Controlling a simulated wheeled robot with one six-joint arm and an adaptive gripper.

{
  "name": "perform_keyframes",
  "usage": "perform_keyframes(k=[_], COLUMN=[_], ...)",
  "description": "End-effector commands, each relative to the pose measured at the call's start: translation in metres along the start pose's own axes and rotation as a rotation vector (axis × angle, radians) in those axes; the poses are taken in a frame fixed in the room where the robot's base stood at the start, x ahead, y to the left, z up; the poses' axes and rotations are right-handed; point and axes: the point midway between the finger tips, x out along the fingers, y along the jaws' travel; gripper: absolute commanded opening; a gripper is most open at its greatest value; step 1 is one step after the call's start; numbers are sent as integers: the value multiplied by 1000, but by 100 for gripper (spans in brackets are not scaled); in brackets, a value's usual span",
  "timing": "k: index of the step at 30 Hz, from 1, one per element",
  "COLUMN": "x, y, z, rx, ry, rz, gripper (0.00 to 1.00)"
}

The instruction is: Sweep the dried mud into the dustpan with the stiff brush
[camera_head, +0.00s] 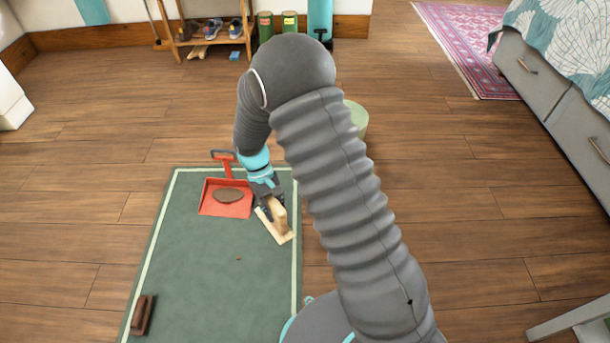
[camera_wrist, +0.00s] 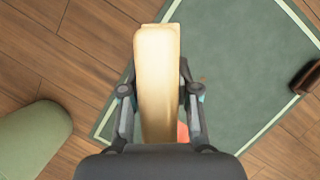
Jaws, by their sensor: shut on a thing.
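My gripper (camera_head: 268,203) is shut on a pale wooden brush (camera_head: 280,229) over the right side of the green mat. In the wrist view the brush (camera_wrist: 157,60) stands between the two fingers of the gripper (camera_wrist: 159,92); its bristles are hidden. The red dustpan (camera_head: 241,209) lies on the mat just left of the gripper, its handle pointing away. A flat brown oval piece (camera_head: 229,195), like dried mud, is in the pan. A small brown crumb (camera_head: 239,258) lies on the bare mat nearer me. Only a red sliver of dustpan (camera_wrist: 183,132) shows in the wrist view.
A dark brown block-like object (camera_head: 143,315) lies at the mat's near left edge. A round green object (camera_head: 357,117) stands on the floor behind my arm. A shoe rack (camera_head: 205,40) and green canisters (camera_head: 289,24) are at the back. Grey drawers (camera_head: 555,85) stand at right.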

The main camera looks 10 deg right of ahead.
Motion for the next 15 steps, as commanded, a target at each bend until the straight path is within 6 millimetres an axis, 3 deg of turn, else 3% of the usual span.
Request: perform_keyframes(k=[3,9,15], x=[17,65,98], y=[-42,-90,-97], z=[2,-3,-30], rx=[-173,-488,-699], ry=[-6,-2,9], rz=[72,199,289], gripper=[3,3,3])
